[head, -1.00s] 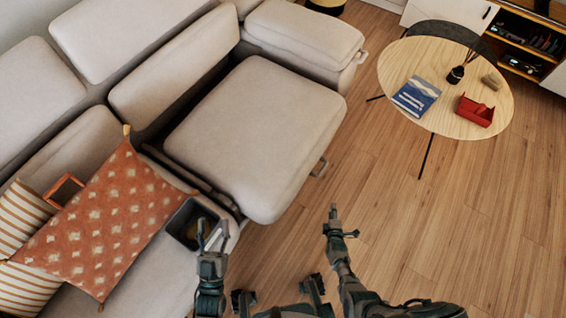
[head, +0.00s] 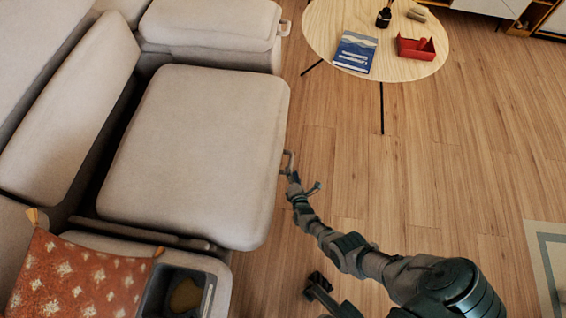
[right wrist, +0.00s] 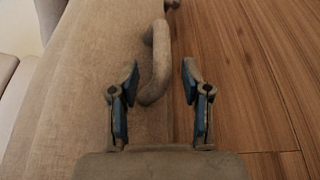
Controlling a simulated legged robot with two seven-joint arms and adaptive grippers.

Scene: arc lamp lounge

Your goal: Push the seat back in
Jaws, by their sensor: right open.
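The beige seat (head: 195,150) of the sofa sticks out toward the floor side, with a dark gap between it and the backrest (head: 75,110). A small loop handle (head: 289,158) is on the seat's front side, and it also shows in the right wrist view (right wrist: 160,45). My right gripper (head: 302,181) is at the handle. In the right wrist view the right gripper (right wrist: 159,75) is open, with the handle's near end between its fingers and no clear grip on it.
A round wooden table (head: 400,75) stands at the upper right, with a blue book (head: 356,52) and a red tray (head: 415,48) on it. An orange patterned cushion (head: 75,280) and a dark cup-holder console (head: 178,290) are at lower left. The wooden floor (head: 440,170) is clear.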

